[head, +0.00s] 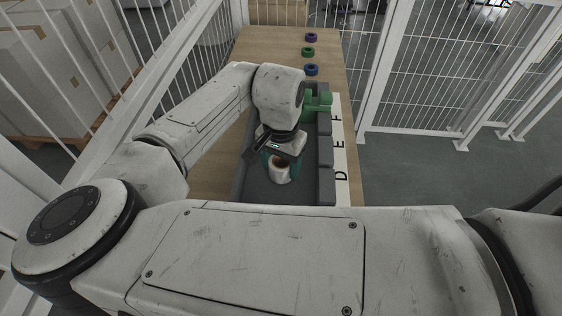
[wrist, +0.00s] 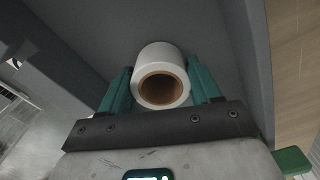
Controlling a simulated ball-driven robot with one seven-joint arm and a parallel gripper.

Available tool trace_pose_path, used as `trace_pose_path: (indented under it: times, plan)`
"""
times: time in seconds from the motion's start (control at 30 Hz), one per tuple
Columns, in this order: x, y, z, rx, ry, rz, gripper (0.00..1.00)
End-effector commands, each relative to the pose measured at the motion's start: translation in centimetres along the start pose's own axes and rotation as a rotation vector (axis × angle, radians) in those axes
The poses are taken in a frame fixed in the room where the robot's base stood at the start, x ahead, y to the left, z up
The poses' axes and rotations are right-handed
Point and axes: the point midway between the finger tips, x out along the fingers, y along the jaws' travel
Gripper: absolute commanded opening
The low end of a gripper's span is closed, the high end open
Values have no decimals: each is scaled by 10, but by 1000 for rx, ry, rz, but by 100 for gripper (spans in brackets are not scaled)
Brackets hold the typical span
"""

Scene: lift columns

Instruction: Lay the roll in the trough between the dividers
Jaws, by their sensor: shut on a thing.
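The white roll with a brown core (head: 281,171) is between the teal fingers of my gripper (head: 279,163). In the wrist view the roll (wrist: 160,52) shows its open core end toward the camera, with a finger on each side. My gripper is shut on it. The roll is over the dark grey trough (head: 262,192); whether it touches the floor cannot be told. Grey dividers (head: 325,158) stand along the trough's right side, beside a white strip with letters D, E, F (head: 340,150). My arm hides part of the trough.
A green block-like thing (head: 318,103) sits at the far right of the trough. Purple (head: 311,37), green (head: 308,52) and blue (head: 312,70) rings lie on the wooden table (head: 270,42). White mesh fencing (head: 430,75) stands at right.

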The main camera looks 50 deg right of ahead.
Motion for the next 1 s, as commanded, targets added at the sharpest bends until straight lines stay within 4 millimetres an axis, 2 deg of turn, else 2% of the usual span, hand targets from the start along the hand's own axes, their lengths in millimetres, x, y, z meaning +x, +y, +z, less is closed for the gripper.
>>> trace_pose_path:
  times: [0.23, 0.27, 0.5, 0.8, 0.93, 1.0]
  plan:
    - [7, 0, 0, 0, 1, 1, 32]
    - [6, 0, 0, 1, 1, 0, 66]
    - [6, 0, 0, 0, 0, 0, 88]
    - [3, 0, 0, 0, 0, -1, 89]
    - [-8, 0, 0, 0, 1, -1, 89]
    - [-20, 0, 0, 1, 2, -2, 89]
